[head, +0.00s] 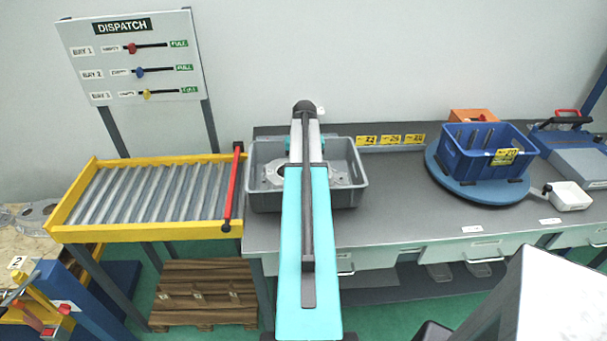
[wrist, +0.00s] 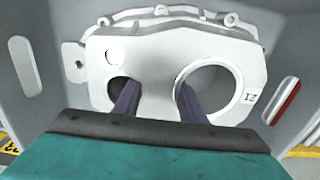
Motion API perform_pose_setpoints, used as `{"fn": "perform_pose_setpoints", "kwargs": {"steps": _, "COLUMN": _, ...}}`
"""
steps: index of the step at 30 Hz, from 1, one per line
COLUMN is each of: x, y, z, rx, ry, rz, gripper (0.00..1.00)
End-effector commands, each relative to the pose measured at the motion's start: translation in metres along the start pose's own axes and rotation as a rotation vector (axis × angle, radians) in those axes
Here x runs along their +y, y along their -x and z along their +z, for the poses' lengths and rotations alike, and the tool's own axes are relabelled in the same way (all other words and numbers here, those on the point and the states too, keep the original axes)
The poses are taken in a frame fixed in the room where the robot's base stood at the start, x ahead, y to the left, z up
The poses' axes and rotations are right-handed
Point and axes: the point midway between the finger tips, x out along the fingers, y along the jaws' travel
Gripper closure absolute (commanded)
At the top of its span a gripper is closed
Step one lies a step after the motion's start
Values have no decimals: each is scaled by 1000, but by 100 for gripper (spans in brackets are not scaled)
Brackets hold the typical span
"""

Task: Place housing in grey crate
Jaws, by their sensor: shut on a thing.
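The housing (wrist: 140,65) is a pale aluminium casting with a large round bore, a smaller hole and a "21" mark. In the wrist view my gripper (wrist: 154,88) is shut on the web between the two holes, one finger at each. In the head view parts of the casting (head: 338,180) show inside the grey crate (head: 354,199), on either side of my arm. Grey crate walls with slots flank the housing in the wrist view. My arm hides the gripper in the head view. Whether the housing touches the crate floor cannot be told.
The crate stands at the left end of the grey bench (head: 400,205). A yellow roller conveyor (head: 150,195) with a red bar (head: 233,188) adjoins on the left. A blue crate (head: 478,165) sits on a blue turntable (head: 437,172) at right. The bench between is clear.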

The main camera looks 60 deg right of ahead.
Motion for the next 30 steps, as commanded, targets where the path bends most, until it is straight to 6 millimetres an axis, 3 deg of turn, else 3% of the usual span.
{"fn": "perform_pose_setpoints", "kwargs": {"steps": 2, "x": 0, "y": 0, "z": 0, "rx": 2, "ry": 0, "rz": 0, "gripper": 100}}
{"fn": "perform_pose_setpoints", "kwargs": {"steps": 3, "x": 0, "y": -2, "z": 0, "rx": 0, "ry": 0, "rz": 0, "gripper": 61}}
{"fn": "perform_pose_setpoints", "kwargs": {"steps": 6, "x": 0, "y": -2, "z": 0, "rx": 0, "ry": 0, "rz": 0, "gripper": 44}}
{"fn": "perform_pose_setpoints", "kwargs": {"steps": 20, "x": 1, "y": 2, "z": 0, "rx": 0, "ry": -1, "rz": 0, "gripper": 44}}
{"fn": "perform_pose_setpoints", "kwargs": {"steps": 30, "x": 1, "y": 25, "z": -1, "rx": 2, "ry": -1, "rz": 0, "gripper": 44}}
